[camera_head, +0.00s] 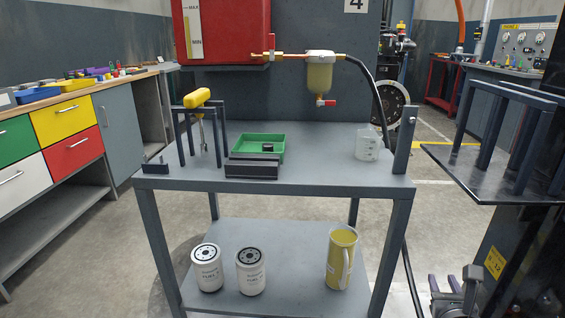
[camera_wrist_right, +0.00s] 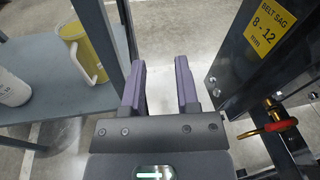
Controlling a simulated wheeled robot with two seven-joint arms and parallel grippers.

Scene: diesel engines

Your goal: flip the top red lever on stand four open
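The stand with the number 4 sign (camera_head: 355,4) carries a red tank (camera_head: 222,35). A brass fuel line runs right from the tank to a filter bowl (camera_head: 319,75). The top red lever (camera_head: 272,42) stands upright on this line, across the pipe, just right of the tank. A second, smaller red lever (camera_head: 327,103) sits under the bowl. My right gripper (camera_head: 444,281) is low at the lower right in the head view, far from the top lever. In the right wrist view (camera_wrist_right: 160,85) its fingers are apart with nothing between them. My left gripper is out of view.
The stand's table (camera_head: 320,165) holds a green tray (camera_head: 270,140), a yellow-handled tool (camera_head: 198,98) and a clear cup (camera_head: 367,146). Its lower shelf holds white filters (camera_head: 251,272) and a yellow jug (camera_head: 341,258). A dark shelf (camera_head: 470,170) juts out at right, above my right gripper.

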